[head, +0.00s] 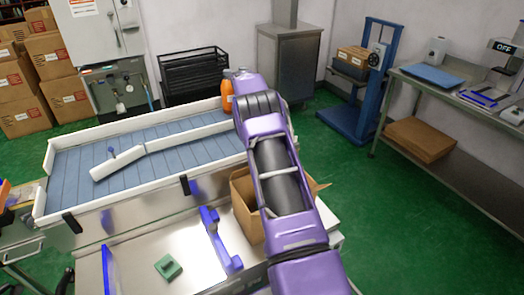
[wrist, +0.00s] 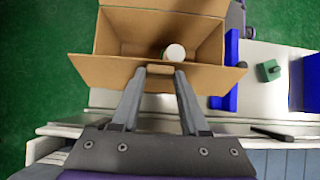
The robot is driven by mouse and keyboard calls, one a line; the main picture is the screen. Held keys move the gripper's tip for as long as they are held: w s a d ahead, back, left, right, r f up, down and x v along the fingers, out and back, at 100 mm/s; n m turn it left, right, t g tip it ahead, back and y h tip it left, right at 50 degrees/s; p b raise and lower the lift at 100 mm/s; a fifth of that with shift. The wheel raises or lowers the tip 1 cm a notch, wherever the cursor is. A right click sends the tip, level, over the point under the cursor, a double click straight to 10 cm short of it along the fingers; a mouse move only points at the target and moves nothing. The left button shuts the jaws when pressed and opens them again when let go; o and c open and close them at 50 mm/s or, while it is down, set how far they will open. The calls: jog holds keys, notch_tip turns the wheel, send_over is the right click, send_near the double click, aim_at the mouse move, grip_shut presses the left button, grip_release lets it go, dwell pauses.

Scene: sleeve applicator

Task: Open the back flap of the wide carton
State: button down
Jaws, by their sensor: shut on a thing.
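The wide carton (head: 243,208) is a brown cardboard box on the steel table, mostly hidden behind my arm in the head view. One flap (head: 319,188) sticks out to the right. In the wrist view the carton (wrist: 110,42) is open on top, and a white round-topped object (wrist: 175,53) stands inside. The back flap (wrist: 100,72) is folded outward, on the conveyor side. My gripper (wrist: 160,72) is shut on the middle of this flap's edge, at a small tan tab. The head view hides my fingers behind my arm.
A blue upright bracket (head: 221,240) stands left of the carton, with a green block (head: 168,267) farther left on the table. Behind is the conveyor (head: 75,172) with white side rails. An orange bottle (head: 227,96) stands beyond it. Green floor is free to the right.

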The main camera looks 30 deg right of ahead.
jog(key=shift+w+g, duration=0.2)
jog(key=shift+g, duration=0.2)
jog(key=shift+c, duration=2)
grip_release()
jog(key=shift+s+r+t, duration=0.1)
jog(key=shift+t, duration=0.2)
